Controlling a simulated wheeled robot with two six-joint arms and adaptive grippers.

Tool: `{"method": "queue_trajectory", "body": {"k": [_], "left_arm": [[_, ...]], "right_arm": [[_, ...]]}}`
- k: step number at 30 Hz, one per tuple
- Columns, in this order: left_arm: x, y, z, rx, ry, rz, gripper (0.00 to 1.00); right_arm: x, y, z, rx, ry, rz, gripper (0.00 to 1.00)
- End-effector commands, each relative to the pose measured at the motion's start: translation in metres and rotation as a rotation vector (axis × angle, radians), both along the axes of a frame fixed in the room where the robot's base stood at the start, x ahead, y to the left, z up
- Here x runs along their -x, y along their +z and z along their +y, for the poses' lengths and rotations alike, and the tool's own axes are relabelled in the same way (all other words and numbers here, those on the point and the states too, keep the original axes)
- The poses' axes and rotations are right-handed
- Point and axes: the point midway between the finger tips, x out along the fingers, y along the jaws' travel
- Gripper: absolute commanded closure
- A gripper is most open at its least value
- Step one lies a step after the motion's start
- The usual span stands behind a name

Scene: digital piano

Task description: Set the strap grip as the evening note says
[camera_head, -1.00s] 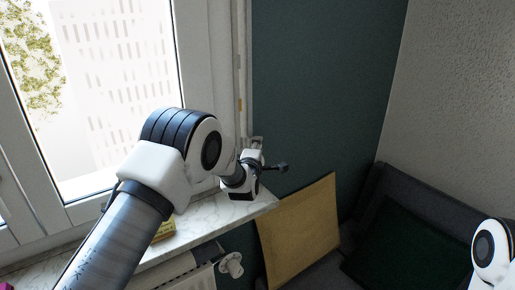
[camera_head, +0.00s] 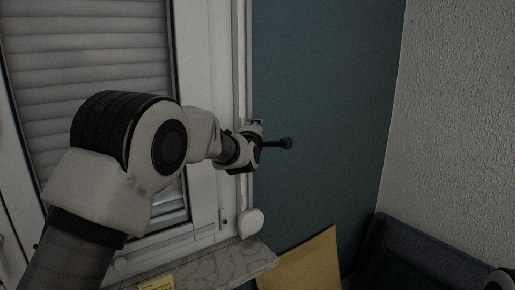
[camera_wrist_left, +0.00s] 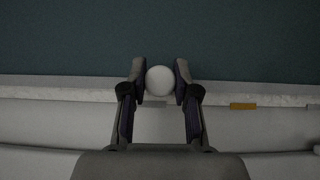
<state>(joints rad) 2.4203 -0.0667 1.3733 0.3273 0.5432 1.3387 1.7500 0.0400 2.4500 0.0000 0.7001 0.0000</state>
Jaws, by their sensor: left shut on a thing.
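The strap grip is a small white ball (camera_wrist_left: 160,80) between the two fingertips of my left gripper (camera_wrist_left: 160,72) in the wrist view. The gripper is shut on it, in front of a pale vertical rail. In the head view my left gripper (camera_head: 252,125) is at the rail (camera_head: 242,60) on the window's right side and hides the ball. An orange mark (camera_wrist_left: 243,106) and a grey mark (camera_wrist_left: 155,104) show on the rail. The shutter (camera_head: 90,60) covers most of the glass. A yellow note (camera_head: 156,284) is partly visible on the sill; its text is unreadable. My right gripper is out of view.
A white round fitting (camera_head: 251,222) sits low at the rail. The marble sill (camera_head: 225,264) lies below. A tan panel (camera_head: 305,262) and dark sofa (camera_head: 410,255) stand at right. The teal wall (camera_head: 320,80) beside the rail is clear.

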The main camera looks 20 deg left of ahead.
Motion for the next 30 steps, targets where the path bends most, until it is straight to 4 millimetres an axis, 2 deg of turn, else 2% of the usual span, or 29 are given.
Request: {"method": "queue_trajectory", "body": {"k": [1,4,16,17,18,19,30], "left_arm": [[0.0,0.009,0.001,0.002,0.001,-0.003,1.0],[0.0,0.015,0.001,0.002,0.001,-0.003,1.0],[0.0,0.023,0.001,0.0,0.001,-0.012,1.0],[0.0,0.023,0.001,-0.001,0.001,-0.013,0.64],[0.0,0.024,0.001,-0.001,0.002,-0.013,0.49],[0.0,0.023,0.001,0.0,0.002,-0.012,0.45],[0.003,0.017,-0.001,0.0,0.0,-0.001,0.45]], "right_arm": [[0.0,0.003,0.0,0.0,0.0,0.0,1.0],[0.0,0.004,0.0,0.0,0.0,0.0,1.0],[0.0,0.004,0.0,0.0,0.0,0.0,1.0],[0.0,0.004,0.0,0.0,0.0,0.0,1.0],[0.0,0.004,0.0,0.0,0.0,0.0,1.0],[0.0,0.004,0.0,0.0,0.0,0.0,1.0],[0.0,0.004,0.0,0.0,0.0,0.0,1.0]]}}
